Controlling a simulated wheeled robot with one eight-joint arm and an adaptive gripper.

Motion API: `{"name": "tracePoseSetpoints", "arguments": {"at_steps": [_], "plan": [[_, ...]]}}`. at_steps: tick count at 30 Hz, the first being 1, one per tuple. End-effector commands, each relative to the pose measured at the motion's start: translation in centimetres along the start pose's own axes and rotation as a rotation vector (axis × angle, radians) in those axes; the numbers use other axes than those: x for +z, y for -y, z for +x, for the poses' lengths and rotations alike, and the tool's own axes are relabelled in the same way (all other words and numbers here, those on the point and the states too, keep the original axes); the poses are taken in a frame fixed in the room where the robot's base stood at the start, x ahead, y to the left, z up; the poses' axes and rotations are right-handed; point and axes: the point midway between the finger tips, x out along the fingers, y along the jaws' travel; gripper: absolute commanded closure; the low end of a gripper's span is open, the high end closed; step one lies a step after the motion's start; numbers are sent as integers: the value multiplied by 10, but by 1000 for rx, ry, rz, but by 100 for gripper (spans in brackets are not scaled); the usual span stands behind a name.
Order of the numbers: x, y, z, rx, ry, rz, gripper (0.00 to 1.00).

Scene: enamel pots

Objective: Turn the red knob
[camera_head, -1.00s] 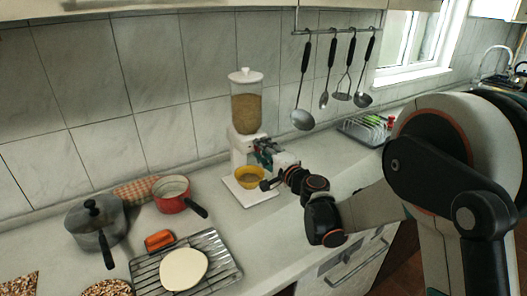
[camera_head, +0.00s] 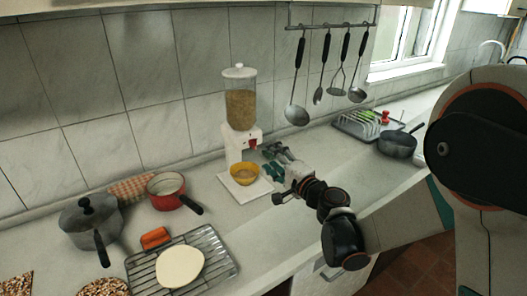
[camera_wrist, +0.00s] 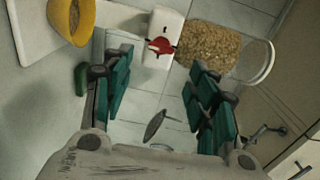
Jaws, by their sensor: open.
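The red knob (camera_head: 252,143) is on the front of the white cereal dispenser (camera_head: 233,148), below its clear hopper of grain. In the wrist view the red knob (camera_wrist: 160,45) lies ahead, between the directions of the two fingers, with nothing touching it. My gripper (camera_head: 273,161) is open and empty, to the right of the dispenser and apart from the knob. Its green finger pads spread wide in the wrist view (camera_wrist: 158,75). A yellow bowl (camera_head: 244,174) with some tan contents sits under the dispenser's outlet.
A red pot (camera_head: 167,191), a grey lidded pot (camera_head: 90,222) and a wire rack (camera_head: 212,262) with a pale round piece stand left. Utensils (camera_head: 297,113) hang on the wall. A dish rack (camera_head: 353,127) and dark pan (camera_head: 399,144) are right. Counter around the gripper is clear.

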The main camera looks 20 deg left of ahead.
Motion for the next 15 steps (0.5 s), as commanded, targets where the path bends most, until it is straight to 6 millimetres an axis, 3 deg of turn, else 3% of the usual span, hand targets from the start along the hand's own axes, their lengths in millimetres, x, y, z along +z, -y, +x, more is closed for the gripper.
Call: {"name": "tracePoseSetpoints", "arguments": {"at_steps": [6,15], "plan": [[0,0,-31,0,-1,0,47],[0,0,-40,0,-1,0,47]]}}
